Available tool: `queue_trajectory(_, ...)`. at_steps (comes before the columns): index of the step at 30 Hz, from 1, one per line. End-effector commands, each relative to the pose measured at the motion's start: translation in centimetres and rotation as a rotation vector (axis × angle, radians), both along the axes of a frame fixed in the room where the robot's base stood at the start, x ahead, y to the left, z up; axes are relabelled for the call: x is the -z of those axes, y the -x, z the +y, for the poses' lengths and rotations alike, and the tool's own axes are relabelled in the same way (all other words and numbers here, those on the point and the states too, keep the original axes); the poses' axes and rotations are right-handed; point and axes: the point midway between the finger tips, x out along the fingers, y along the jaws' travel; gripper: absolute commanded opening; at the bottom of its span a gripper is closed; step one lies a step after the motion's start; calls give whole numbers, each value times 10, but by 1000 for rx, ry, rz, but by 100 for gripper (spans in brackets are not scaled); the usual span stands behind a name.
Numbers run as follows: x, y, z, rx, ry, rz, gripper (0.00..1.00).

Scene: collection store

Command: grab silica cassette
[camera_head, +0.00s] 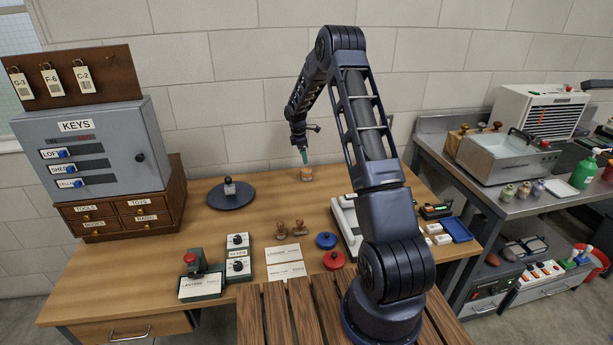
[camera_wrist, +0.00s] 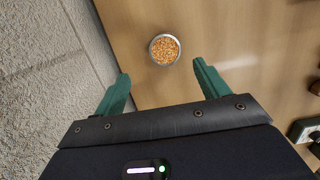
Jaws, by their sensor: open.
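The silica cassette appears to be the small round container of orange beads with a pale rim (camera_wrist: 165,49) in the wrist view. In the head view it is a small orange-brown cylinder (camera_head: 306,175) standing on the wooden desk near the wall. My gripper (camera_wrist: 160,72) has two green fingers spread apart with nothing between them. In the wrist view the cassette lies just beyond the fingertips, roughly centred between them. In the head view my gripper (camera_head: 304,157) points down just above the cassette; whether it touches is too small to tell.
A dark round plate (camera_head: 231,200) with a small block stands left of the cassette. Wooden-handled stamps (camera_head: 291,230) lie nearer the front. A pale tray-like device (camera_head: 345,222) is at right, partly behind my arm. The wall is close behind. The desk right around the cassette is clear.

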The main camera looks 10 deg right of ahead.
Motion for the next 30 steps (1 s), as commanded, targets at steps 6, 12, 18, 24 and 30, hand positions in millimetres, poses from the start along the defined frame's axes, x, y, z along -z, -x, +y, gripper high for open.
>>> queue_trajectory(6, 30, 2, -5, 2, 1, 4, 74)
queue_trajectory(12, 48, 2, -7, 1, 0, 1, 74)
queue_trajectory(18, 62, 5, -10, 2, 0, 2, 74)
queue_trajectory(24, 89, 10, -13, 2, 0, 3, 74)
queue_trajectory(30, 99, 9, -15, 2, 0, 0, 74)
